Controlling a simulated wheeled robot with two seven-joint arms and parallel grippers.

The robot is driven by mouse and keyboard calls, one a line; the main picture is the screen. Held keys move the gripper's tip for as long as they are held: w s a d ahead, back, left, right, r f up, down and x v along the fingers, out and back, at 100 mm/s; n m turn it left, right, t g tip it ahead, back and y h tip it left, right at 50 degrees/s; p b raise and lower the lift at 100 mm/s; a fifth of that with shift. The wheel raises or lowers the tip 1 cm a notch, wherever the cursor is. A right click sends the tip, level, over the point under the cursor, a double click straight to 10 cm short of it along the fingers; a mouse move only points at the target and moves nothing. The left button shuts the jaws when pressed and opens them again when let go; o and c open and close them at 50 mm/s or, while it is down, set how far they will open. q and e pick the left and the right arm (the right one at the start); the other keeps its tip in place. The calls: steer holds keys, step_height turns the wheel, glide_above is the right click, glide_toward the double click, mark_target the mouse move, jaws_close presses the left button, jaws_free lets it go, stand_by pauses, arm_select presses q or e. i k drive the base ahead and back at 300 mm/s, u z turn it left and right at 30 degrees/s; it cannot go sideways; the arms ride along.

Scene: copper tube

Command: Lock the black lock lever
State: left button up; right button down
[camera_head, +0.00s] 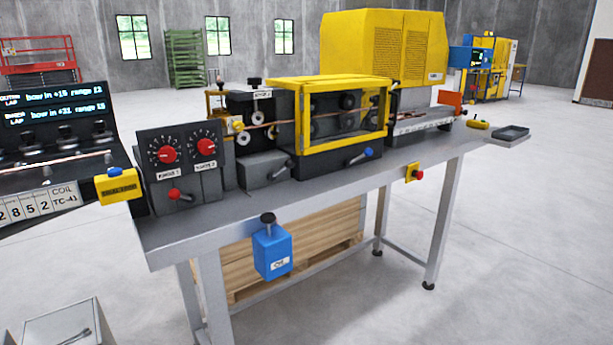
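A lever with a dark handle (281,169) sticks out at a slant from the front of the grey block left of the yellow-framed guard (342,146). It may be the black lock lever, but I cannot read a label on it or tell whether it is locked. A lever with a blue knob (368,153) is on the dark base below the guard. A lever with a red knob (175,194) is on the control box (181,165) with two red dials. Neither of my grippers shows in the head view.
The machine stands on a grey workbench (207,221). A blue oil can (272,252) hangs at the bench's front edge. A yellow box with a red button (414,173) is further right on that edge. A display panel (55,117) stands at the left. The floor at the front right is clear.

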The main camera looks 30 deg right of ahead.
mark_target(289, 163)
steer(key=k, duration=0.25)
steer(key=z, duration=1.15)
steer(key=i, duration=0.7)
steer(key=u, duration=1.15)
